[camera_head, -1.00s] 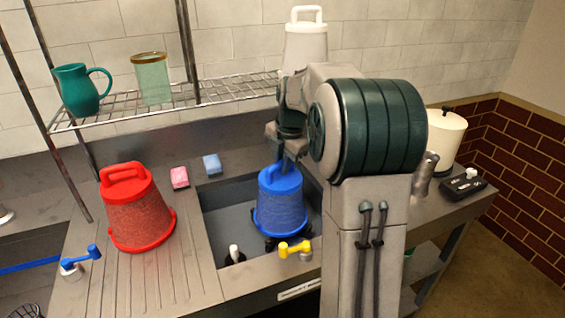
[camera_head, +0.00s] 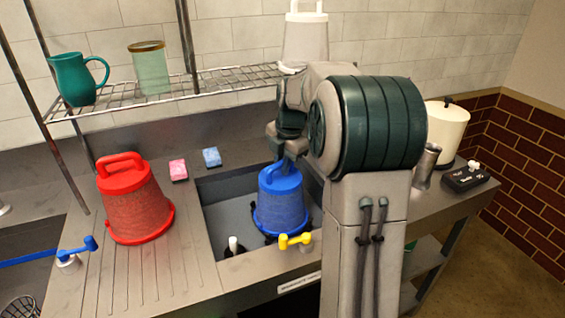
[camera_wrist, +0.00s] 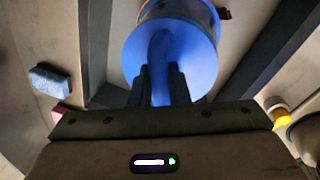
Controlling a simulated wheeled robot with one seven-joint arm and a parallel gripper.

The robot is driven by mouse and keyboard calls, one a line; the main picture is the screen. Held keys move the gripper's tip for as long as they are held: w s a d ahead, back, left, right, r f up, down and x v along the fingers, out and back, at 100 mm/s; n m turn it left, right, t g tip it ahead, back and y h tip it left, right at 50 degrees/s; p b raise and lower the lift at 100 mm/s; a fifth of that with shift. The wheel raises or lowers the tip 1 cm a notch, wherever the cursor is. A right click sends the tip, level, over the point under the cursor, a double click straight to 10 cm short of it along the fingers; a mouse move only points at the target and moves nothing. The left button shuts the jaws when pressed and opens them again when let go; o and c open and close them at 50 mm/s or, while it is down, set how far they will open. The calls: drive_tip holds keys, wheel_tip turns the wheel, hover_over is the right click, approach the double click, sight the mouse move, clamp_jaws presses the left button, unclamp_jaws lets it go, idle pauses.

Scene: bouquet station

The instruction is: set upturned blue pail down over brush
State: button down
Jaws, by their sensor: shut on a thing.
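The upturned blue pail (camera_head: 281,203) is in the sink basin in the head view, its base and handle upward. My gripper (camera_head: 284,166) is shut on the pail's handle from above. In the wrist view the fingers of my gripper (camera_wrist: 161,86) close on the blue handle, with the pail's round base (camera_wrist: 200,50) beyond. Dark bits show around the pail's lower rim; I cannot tell what they are. I cannot make out the brush; if it is under the pail, the pail hides it. I cannot tell whether the rim touches the basin floor.
The sink basin (camera_head: 218,215) has a small white-topped object (camera_head: 233,245) at its front left. A yellow tap handle (camera_head: 294,241) is close in front of the pail. An upturned red pail (camera_head: 135,207) stands on the drainboard. Pink (camera_head: 178,170) and blue (camera_head: 212,157) sponges lie behind the basin.

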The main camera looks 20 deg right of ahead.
drive_tip(key=c, duration=1.3)
unclamp_jaws()
drive_tip(key=shift+r, duration=0.1)
wheel_tip(320, 180, up, 13)
drive_tip(key=s+d+p, duration=0.1)
drive_tip(key=s, duration=0.1)
drive_tip(key=shift+s+r, duration=0.2)
drive_tip(key=shift+s, duration=0.1)
drive_tip(key=s+a+f+m+p, duration=0.1)
drive_tip(key=s+a+f+m, duration=0.2)
drive_tip(key=s+m, duration=0.4)
drive_tip(key=s+a+f+m+p, duration=0.2)
drive_tip(key=s+a+m, duration=0.3)
drive_tip(key=s+m, duration=0.3)
drive_tip(key=s+a+f+m+p, duration=0.1)
drive_tip(key=s+a+f+m, duration=0.3)
drive_tip(key=s+m, duration=0.3)
drive_tip(key=shift+s+a+f+m+t+h+p, duration=0.3)
drive_tip(key=shift+s+a+t+h, duration=0.15)
drive_tip(key=shift+s, duration=0.6)
